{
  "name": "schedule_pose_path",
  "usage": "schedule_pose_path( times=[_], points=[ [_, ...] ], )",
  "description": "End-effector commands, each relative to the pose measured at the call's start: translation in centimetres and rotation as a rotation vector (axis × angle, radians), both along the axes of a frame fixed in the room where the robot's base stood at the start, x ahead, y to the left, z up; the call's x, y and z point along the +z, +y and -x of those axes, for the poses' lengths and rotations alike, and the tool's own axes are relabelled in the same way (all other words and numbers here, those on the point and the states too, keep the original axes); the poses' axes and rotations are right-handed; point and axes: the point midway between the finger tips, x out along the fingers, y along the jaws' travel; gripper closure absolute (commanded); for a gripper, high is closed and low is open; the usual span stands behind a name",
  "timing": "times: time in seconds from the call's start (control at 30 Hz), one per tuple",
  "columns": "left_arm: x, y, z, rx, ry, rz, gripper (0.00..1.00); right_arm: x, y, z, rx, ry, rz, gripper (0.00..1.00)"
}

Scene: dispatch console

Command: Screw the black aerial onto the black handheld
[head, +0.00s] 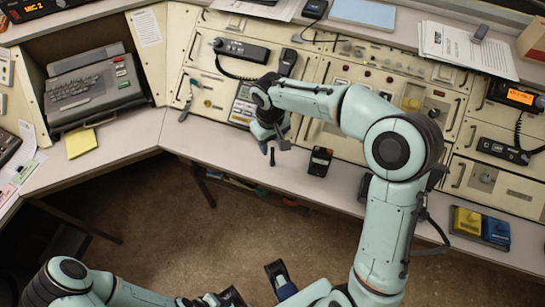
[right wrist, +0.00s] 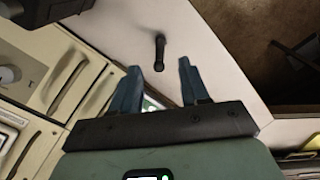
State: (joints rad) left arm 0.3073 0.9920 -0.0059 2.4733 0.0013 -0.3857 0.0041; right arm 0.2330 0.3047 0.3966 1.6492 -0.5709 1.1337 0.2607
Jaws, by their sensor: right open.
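The black aerial (head: 272,157) is a short dark stick on the pale desk top. In the right wrist view the aerial (right wrist: 160,52) shows just beyond the fingertips; I cannot tell if it stands or lies. The black handheld (head: 320,161) is on the desk a little right of it, with a reddish patch on its face. My right gripper (head: 271,143) is open and empty just above the aerial in the head view. Its two blue fingers (right wrist: 158,76) are spread, with the aerial apart from them. Part of my left arm shows at the bottom; its jaw state is unclear.
The console panel (head: 340,100) rises behind the desk strip. The front desk edge (head: 250,178) drops to brown floor. A yellow and blue box tray (head: 480,228) sits at right, a keyboard terminal (head: 92,88) at left. The desk left of the aerial is clear.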

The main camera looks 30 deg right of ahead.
Motion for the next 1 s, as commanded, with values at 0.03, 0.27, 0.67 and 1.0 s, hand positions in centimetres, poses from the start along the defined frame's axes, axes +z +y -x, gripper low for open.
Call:
schedule_pose_path(
  times=[0.03, 0.27, 0.67, 1.0],
  points=[
    [-0.1, 0.0, 0.0, 0.000, 0.000, 0.000, 0.57, -0.6, 0.0, 0.0, 0.001, 0.001, -0.001, 0.55],
    [-0.1, 0.0, 0.0, 0.000, 0.000, 0.000, 0.57, -1.0, 0.0, 0.0, 0.001, -0.001, -0.001, 0.55],
    [-0.4, 0.0, 0.0, 0.001, -0.003, 0.000, 0.57, -4.1, -0.2, 0.6, 0.000, 0.004, -0.002, 0.55],
    [-0.6, 0.0, -0.1, 0.001, -0.007, -0.001, 0.57, -6.2, -0.2, 0.5, 0.001, -0.002, -0.001, 0.55]
  ],
)
